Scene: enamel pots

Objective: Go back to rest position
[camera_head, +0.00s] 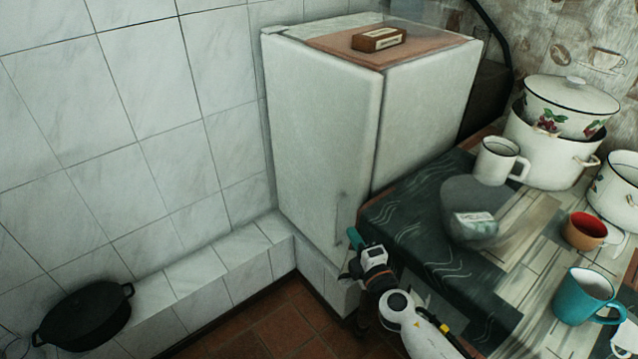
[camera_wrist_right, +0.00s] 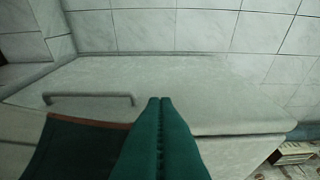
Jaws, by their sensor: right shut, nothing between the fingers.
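My right gripper (camera_head: 354,238) is in front of the lower part of the white fridge (camera_head: 322,120), at the left edge of the table. Its teal fingers are pressed together and hold nothing, as the right wrist view shows (camera_wrist_right: 161,102). The fridge door looks shut. Its grey handle (camera_wrist_right: 90,97) is to the left of the fingertips in the right wrist view, and I cannot tell how far apart they are. My left gripper is in neither view.
The table (camera_head: 400,220) at right holds a white mug (camera_head: 497,162), a red cup (camera_head: 584,232), a teal mug (camera_head: 582,297) and enamel pots (camera_head: 550,150). A black pot (camera_head: 85,318) stands on the tiled ledge (camera_head: 200,268). A small box (camera_head: 378,39) lies on the fridge.

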